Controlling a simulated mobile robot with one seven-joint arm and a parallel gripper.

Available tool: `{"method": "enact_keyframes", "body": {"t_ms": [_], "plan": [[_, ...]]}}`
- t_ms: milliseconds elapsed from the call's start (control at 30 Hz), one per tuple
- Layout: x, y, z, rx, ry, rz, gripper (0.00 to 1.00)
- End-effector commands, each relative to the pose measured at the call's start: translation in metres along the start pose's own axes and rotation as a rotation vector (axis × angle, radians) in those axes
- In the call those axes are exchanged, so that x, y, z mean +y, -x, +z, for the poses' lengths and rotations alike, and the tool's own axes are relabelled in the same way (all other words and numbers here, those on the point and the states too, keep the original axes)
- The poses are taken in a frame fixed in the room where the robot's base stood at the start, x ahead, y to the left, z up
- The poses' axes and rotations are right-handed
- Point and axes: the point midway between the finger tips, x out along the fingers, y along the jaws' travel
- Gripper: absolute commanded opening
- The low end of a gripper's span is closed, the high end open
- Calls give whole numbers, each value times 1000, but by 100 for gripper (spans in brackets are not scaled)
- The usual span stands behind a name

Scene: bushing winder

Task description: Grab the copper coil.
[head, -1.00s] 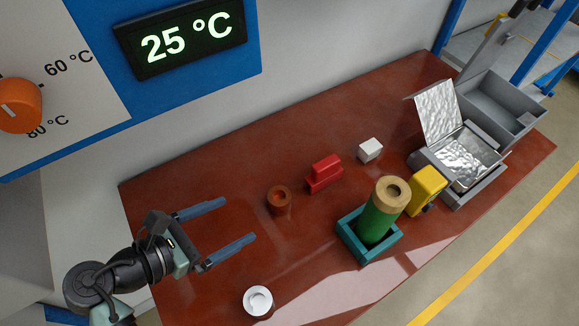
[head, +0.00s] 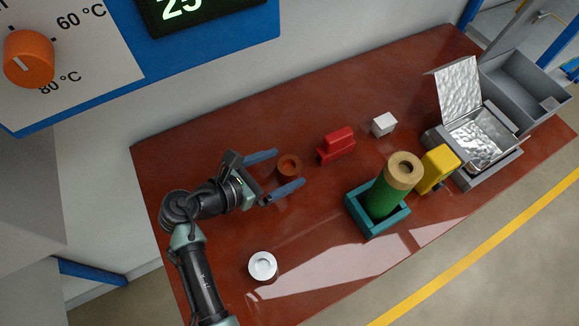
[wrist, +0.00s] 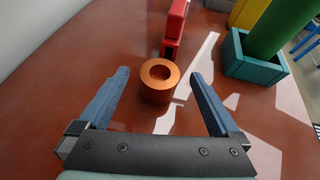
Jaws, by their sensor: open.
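The copper coil (head: 289,167) is a short orange-brown ring with a hole in its top, upright on the red-brown table. My gripper (head: 290,169) is open, with its two blue fingers on either side of the coil in the head view. In the wrist view, the coil (wrist: 160,80) stands between and a little beyond the fingertips of my gripper (wrist: 160,74). Free room shows between it and each finger, and neither finger appears to touch it.
A red block (head: 336,146) stands just beyond the coil. A white cube (head: 384,124), a teal tray (head: 378,226) holding a green cylinder (head: 383,196), and a yellow object (head: 437,166) are to the right. A white round piece (head: 262,266) lies near the front. A metal-lined box (head: 481,143) is farther right.

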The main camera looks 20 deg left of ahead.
Motion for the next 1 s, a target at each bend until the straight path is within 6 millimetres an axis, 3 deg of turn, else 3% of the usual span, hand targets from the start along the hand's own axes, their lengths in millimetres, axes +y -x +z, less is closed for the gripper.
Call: {"method": "enact_keyframes", "body": {"t_ms": [133,367,900,1000], "plan": [[0,-12,1,0,-2,0,99],[0,-13,1,0,-2,1,97],[0,-12,1,0,-1,1,0],[0,-12,1,-1,-1,1,0]]}}
